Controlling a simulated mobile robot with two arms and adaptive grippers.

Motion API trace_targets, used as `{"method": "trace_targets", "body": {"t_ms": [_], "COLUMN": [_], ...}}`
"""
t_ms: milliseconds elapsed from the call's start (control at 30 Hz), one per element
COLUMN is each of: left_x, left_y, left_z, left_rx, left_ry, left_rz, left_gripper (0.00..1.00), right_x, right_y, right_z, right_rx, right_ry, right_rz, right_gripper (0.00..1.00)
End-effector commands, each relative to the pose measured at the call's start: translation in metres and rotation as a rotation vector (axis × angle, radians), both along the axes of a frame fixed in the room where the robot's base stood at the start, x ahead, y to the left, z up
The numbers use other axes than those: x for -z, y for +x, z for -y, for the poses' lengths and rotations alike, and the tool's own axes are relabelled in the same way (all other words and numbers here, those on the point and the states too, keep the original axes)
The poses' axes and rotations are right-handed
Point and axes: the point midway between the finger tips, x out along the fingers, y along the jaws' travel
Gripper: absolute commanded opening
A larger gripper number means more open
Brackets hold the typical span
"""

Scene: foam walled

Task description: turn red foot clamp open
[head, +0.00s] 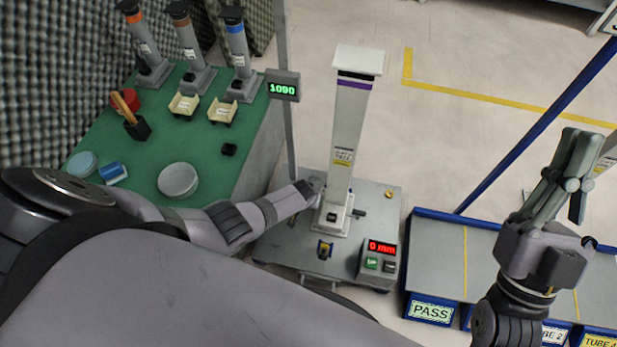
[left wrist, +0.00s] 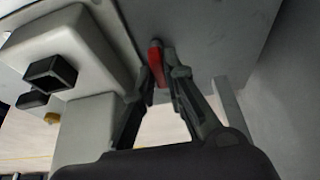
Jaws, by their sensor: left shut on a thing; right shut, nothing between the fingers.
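The red foot clamp (left wrist: 154,58) shows in the left wrist view as a short red lever against a grey surface, beside a white housing (left wrist: 75,45) with dark square parts. My left gripper (left wrist: 160,72) is shut on the red lever, with one finger on either side. In the head view my left gripper (head: 311,188) is at the left side of the foot of the white column (head: 343,150), and the red lever is hidden there. My right gripper (head: 572,178) is shut and empty, raised over the blue-edged trays at the right.
The column stands on a grey wheeled platform (head: 285,245) with a control box (head: 378,262) reading 0 mm. A post beside it carries a display (head: 282,88) reading 1090. A green table (head: 215,150) with tubes and dishes is at left. A PASS tray (head: 437,250) is at right.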

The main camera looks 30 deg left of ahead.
Motion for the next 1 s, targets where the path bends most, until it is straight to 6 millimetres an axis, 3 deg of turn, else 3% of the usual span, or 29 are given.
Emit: {"method": "trace_targets", "body": {"t_ms": [567,600,867,1000], "left_x": [-0.0001,-0.0002,-0.0003,-0.0003], "left_y": [0.0006,0.0007,0.0007,0.0008], "left_z": [0.0000,-0.0001,-0.0002,-0.0002], "left_rx": [-0.036,-0.036,-0.034,-0.033], "left_ry": [-0.002,-0.002,-0.001,0.000], "left_rz": [0.001,0.001,0.001,0.002], "left_gripper": [0.00,0.13,0.30,0.32], "right_x": [0.0028,0.0028,0.0027,0.0027], "right_y": [0.0035,0.0035,0.0035,0.0035], "right_z": [-0.0004,-0.0004,-0.0003,-0.0004], "right_rx": [0.002,0.002,0.002,0.002], "right_ry": [-0.008,-0.008,-0.007,-0.007], "right_rz": [-0.024,-0.024,-0.023,-0.023], "right_gripper": [0.00,0.00,0.00,0.00]}}
